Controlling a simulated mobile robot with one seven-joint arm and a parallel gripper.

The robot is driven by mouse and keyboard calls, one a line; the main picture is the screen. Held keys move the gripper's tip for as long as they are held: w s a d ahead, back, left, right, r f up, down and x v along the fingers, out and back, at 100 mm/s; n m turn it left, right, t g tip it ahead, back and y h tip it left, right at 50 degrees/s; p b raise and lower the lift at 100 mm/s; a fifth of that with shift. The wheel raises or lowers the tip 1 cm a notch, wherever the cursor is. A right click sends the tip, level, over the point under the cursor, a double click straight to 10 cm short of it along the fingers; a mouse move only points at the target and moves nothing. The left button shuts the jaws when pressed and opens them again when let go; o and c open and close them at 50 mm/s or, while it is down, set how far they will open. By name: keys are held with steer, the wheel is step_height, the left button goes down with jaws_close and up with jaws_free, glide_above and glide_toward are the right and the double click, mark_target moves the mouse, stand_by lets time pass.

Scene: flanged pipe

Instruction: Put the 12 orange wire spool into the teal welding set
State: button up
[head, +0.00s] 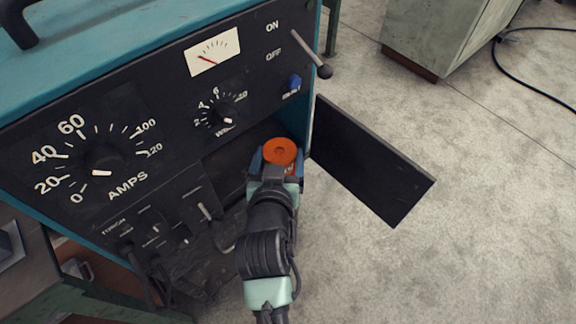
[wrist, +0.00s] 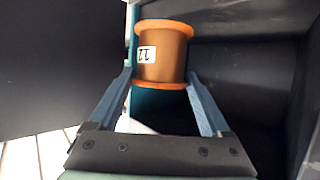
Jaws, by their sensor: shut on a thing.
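The orange wire spool (head: 281,152) is held in my gripper (head: 276,172), its round flange facing up in the head view. The teal welding set (head: 120,45) fills the left of the head view. Its lower right compartment (head: 226,166) is open, and the spool is at its mouth. I cannot tell how far inside it is. The compartment's dark interior (wrist: 245,70) shows right of the spool in the wrist view.
The black door (head: 370,165) of the compartment stands swung open to the right, and it fills the left of the wrist view (wrist: 55,65). A lever (head: 312,55) sticks out above the opening. Cables hang at the lower left.

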steer(key=shift+w+a+f+b, duration=0.15)
steer(key=shift+w+a+b, duration=0.8)
steer(key=shift+w, duration=0.6)
steer(key=shift+w+a+f+b, duration=0.1)
steer(key=shift+w+a+b, duration=0.6)
steer(key=shift+w+a, duration=0.75)
steer(key=shift+w+a+f+b, duration=0.15)
steer(key=shift+w+a+b, duration=0.75)
steer(key=shift+w, duration=0.75)
steer(key=shift+f+b, duration=0.75)
steer(key=shift+f, duration=0.35)
